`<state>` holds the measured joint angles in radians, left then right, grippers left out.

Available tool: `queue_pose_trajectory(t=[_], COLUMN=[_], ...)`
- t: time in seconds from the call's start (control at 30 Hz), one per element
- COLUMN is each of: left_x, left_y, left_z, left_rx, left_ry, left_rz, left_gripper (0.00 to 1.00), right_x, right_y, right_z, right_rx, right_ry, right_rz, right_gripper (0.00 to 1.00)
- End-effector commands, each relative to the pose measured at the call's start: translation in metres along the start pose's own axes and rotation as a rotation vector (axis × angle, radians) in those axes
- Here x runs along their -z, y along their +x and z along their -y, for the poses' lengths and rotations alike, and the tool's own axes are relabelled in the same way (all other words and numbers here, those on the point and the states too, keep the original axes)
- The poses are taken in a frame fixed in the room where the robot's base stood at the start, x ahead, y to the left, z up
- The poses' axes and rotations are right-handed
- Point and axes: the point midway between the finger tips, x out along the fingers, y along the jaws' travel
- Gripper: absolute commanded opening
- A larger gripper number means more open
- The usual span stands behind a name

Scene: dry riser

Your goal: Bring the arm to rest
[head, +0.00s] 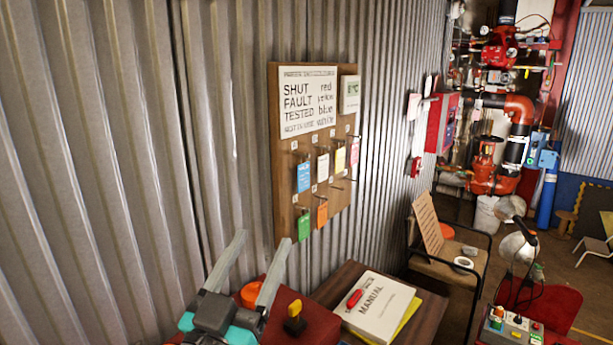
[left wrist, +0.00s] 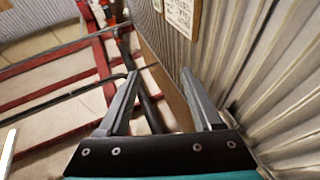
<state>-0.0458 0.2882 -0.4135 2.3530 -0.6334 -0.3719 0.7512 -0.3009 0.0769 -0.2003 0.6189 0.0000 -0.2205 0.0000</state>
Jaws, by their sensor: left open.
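My left gripper (head: 252,268) comes up from the bottom of the head view, its two grey fingers spread apart with nothing between them. It is in front of the corrugated wall, below and left of the wooden tag board (head: 285,180). In the left wrist view the same gripper (left wrist: 165,85) has both fingers apart and empty, close beside the corrugated wall (left wrist: 262,70). The lower part of my left arm is out of the picture. My right gripper is in neither view.
Coloured tags hang on pegs of the board. A chair (head: 465,275) and red pipework (head: 490,165) stand farther right. Open floor (head: 575,285) shows at the right.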

Motion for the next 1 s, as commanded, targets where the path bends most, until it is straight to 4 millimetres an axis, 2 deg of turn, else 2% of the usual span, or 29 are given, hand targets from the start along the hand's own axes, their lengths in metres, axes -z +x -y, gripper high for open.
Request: queue_pose_trajectory(t=[0.03,0.1,0.17,0.2,0.27,0.3,0.4,0.5,0.6,0.77,1.0], left_x=[-0.026,-0.06,-0.09,-0.109,-0.137,-0.153,-0.186,-0.205,-0.216,-0.22,-0.292], left_y=[-0.011,-0.029,-0.051,-0.068,-0.096,-0.117,-0.17,-0.219,-0.263,-0.327,-0.344], left_z=[0.016,0.035,0.048,0.054,0.06,0.062,0.061,0.053,0.043,0.024,0.022], left_rx=[0.073,0.159,0.217,0.247,0.28,0.293,0.296,0.269,0.224,0.124,0.112], left_ry=[-0.007,-0.007,-0.006,-0.005,-0.005,-0.004,-0.008,-0.016,-0.029,-0.058,-0.058], left_rz=[0.109,0.266,0.408,0.506,0.659,0.76,0.999,1.2,1.374,1.613,1.65], left_gripper=[0.66,0.66,0.66,0.66,0.66,0.66,0.66,0.66,0.66,0.66,0.66], right_x=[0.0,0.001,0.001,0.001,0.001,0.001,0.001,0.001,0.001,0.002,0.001], right_y=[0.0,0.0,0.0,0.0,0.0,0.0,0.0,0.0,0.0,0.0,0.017], right_z=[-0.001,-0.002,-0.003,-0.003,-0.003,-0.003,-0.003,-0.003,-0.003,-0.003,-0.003], right_rx=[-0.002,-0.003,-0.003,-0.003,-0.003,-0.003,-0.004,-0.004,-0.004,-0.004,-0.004], right_ry=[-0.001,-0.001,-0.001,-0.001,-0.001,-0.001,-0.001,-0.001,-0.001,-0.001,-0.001], right_rz=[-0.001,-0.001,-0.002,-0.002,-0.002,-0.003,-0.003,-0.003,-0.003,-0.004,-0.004], right_gripper=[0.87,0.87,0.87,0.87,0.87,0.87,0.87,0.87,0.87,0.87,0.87])
